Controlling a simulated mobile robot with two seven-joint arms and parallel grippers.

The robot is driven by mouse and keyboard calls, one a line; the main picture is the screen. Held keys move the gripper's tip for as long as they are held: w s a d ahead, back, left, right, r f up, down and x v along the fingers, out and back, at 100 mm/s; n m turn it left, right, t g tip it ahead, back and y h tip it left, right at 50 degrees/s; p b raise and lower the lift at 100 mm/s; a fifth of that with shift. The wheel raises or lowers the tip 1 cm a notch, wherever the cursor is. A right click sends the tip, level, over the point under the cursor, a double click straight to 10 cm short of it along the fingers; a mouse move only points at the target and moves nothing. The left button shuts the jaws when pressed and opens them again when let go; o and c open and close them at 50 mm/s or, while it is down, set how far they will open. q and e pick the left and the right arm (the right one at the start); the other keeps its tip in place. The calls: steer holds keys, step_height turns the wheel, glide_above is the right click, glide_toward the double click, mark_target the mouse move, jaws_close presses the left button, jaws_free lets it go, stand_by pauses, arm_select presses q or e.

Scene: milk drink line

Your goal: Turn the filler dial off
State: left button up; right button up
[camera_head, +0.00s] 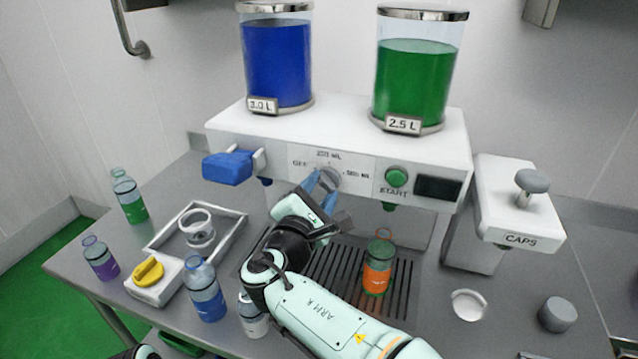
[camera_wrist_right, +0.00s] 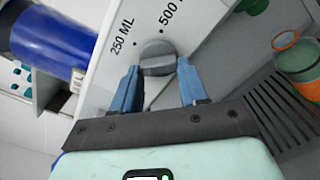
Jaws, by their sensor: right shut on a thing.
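The grey filler dial (camera_head: 330,178) is on the front panel of the white filler (camera_head: 225,147), with OFF at its left, 250 ML above and 500 ML at its right. My right gripper (camera_head: 321,183) reaches up to it from below, and its blue fingers partly cover it. In the right wrist view the dial (camera_wrist_right: 157,57) sits between the two fingertips of the right gripper (camera_wrist_right: 158,68), which is shut on it. I cannot tell clearly which mark the dial points to. My left gripper is not in view.
A blue lever (camera_head: 228,167) and a green START button (camera_head: 396,178) flank the dial. Several bottles and a tray (camera_head: 233,230) are at left. The CAPS dispenser (camera_head: 515,215) is at right.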

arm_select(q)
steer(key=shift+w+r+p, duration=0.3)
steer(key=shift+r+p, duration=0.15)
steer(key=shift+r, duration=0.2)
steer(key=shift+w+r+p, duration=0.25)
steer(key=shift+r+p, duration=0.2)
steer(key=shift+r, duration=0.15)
arm_select(e)
steer(key=shift+n, duration=1.7)
steer(key=shift+f, duration=0.1)
steer(key=o, duration=1.1)
steer(key=shift+c, duration=0.2)
steer(key=shift+s, duration=0.1)
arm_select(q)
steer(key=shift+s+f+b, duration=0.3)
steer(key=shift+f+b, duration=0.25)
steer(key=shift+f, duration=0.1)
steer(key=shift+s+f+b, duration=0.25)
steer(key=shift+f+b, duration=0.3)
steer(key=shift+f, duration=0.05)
arm_select(e)
steer(key=v, duration=1.3)
steer(key=shift+s, duration=0.15)
